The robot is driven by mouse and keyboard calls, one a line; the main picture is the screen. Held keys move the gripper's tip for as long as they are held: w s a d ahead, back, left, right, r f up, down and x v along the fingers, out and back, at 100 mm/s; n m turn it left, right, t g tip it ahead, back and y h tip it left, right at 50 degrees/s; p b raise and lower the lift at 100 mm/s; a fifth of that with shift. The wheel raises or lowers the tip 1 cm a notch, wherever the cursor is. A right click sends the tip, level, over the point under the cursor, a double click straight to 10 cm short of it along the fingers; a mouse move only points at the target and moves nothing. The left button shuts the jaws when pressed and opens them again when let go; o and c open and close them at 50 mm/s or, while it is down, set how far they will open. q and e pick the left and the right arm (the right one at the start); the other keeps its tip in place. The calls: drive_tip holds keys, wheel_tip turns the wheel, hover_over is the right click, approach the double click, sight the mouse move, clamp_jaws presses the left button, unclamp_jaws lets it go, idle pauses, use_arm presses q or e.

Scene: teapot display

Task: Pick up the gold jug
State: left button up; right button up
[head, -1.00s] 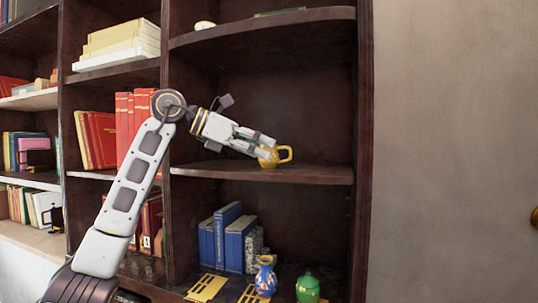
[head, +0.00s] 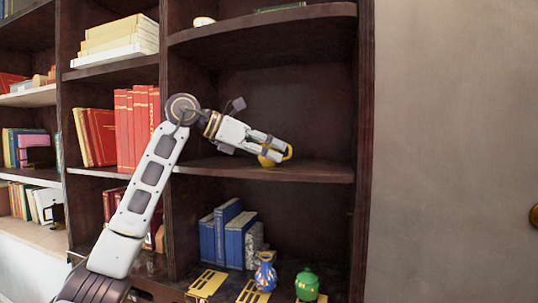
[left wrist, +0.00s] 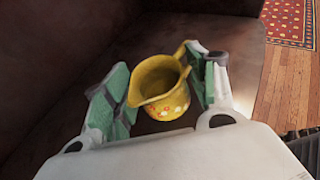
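The gold jug (head: 266,161) stands on the middle shelf of the right bookcase section, partly hidden behind my left gripper in the head view. In the left wrist view the jug (left wrist: 160,92) is upright, with flowers painted on its front. Its open top shows and its handle points to the upper right. My left gripper (head: 281,150) is open, with its green-padded fingers on either side of the jug (left wrist: 161,72). The left finger is close to the spout and the right one is close to the handle; I cannot tell if either touches. My right gripper is not in view.
The middle shelf (head: 325,170) is otherwise bare around the jug. The bookcase's right upright (head: 363,130) stands to the right. Red books (head: 138,125) fill the section to the left. Below are blue books (head: 228,233), a blue vase (head: 265,275) and a green pot (head: 307,285).

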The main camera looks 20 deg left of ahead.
use_arm(q)
drive_tip(key=c, duration=0.6)
drive_tip(key=shift+s+r, duration=0.1)
drive_tip(key=shift+r, duration=0.05)
drive_tip(key=shift+s+r+b, duration=0.25)
drive_tip(key=shift+b, duration=0.1)
drive_tip(key=shift+r, duration=3.2)
drive_tip(key=shift+s+f+b, duration=0.1)
drive_tip(key=shift+s+b, duration=0.35)
drive_tip(key=shift+s, duration=0.3)
drive_tip(key=shift+s+a+b, duration=0.2)
drive_tip(key=shift+s+b, duration=0.95)
drive_tip(key=shift+s, duration=3.3)
drive_tip(key=shift+s+a+b, duration=0.15)
drive_tip(key=shift+s+b, duration=1)
drive_tip(key=shift+s, duration=3.3)
